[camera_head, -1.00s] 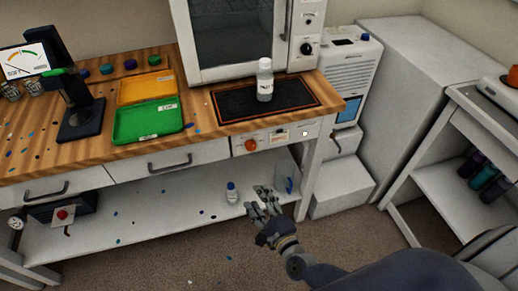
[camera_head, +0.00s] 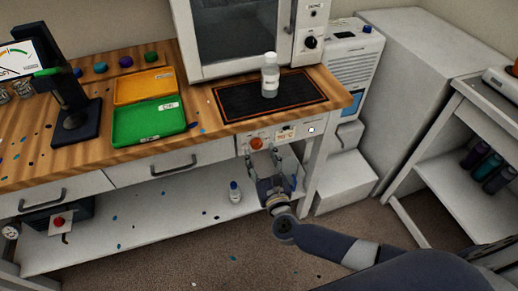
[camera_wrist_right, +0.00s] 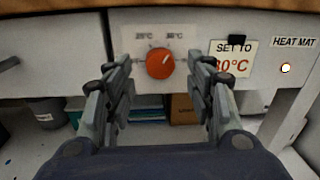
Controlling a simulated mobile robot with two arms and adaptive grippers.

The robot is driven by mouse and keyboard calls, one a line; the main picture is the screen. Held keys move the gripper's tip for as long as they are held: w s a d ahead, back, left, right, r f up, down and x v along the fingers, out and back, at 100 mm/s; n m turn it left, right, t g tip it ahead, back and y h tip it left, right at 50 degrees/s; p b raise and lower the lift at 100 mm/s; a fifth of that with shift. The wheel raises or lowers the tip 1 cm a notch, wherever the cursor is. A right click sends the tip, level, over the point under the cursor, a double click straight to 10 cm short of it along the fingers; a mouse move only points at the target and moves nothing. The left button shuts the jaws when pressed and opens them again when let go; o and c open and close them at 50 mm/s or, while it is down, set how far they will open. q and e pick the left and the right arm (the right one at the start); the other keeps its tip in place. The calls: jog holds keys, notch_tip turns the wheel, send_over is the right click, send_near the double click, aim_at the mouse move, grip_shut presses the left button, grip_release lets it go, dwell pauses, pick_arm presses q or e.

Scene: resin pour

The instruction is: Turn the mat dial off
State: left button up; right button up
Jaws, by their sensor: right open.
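The mat dial is an orange-red knob (camera_wrist_right: 160,63) on the white front panel under the bench top; its pale pointer mark tilts up to the right. It also shows in the head view (camera_head: 256,143). My right gripper (camera_wrist_right: 160,85) is open, its two fingers on either side of the dial in the picture, a little below it and apart from it. In the head view my right gripper (camera_head: 268,165) is just under the dial. The black heat mat (camera_head: 240,103) with an orange border lies on the bench above, with a white bottle (camera_head: 270,75) on it. My left gripper is not in view.
A "SET TO 30°C" label (camera_wrist_right: 232,60) and a lit "HEAT MAT" lamp (camera_wrist_right: 286,68) are right of the dial. A lower shelf (camera_head: 150,205) holds a small bottle (camera_head: 235,192). Green (camera_head: 145,125) and orange trays sit on the bench.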

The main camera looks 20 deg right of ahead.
aim_at(257, 144)
jog(key=shift+w, duration=0.95)
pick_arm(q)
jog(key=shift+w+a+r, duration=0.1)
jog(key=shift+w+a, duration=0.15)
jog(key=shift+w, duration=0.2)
pick_arm(e)
jog(key=shift+w, duration=0.4)
jog(key=c, duration=1.1)
jog(key=shift+o, duration=0.2)
